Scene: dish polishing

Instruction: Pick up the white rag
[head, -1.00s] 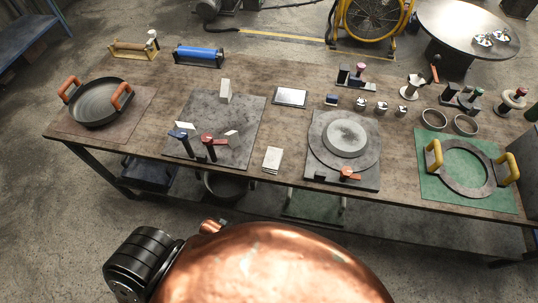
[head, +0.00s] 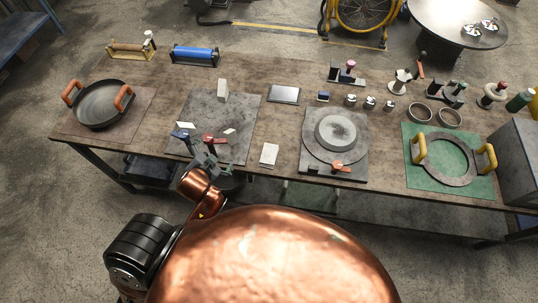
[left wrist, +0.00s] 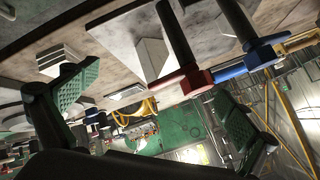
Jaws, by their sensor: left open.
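The white rag (head: 269,154) lies folded flat near the front edge of the workbench, just right of the dark grey plate. In the left wrist view, a pale layered slab that looks like the rag (left wrist: 62,60) is at upper left, near one fingertip. My left gripper (head: 208,162) is at the bench's front edge, left of the rag and apart from it. In the left wrist view its green-padded fingers (left wrist: 155,108) are wide apart with nothing between them. My right gripper is in neither view.
A red-handled tool (head: 211,141) and a blue-handled tool (head: 182,137) stand on the dark plate (head: 240,104) close beyond my left gripper. Right of the rag is a plate with a round disc (head: 336,131). Bare wood surrounds the rag.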

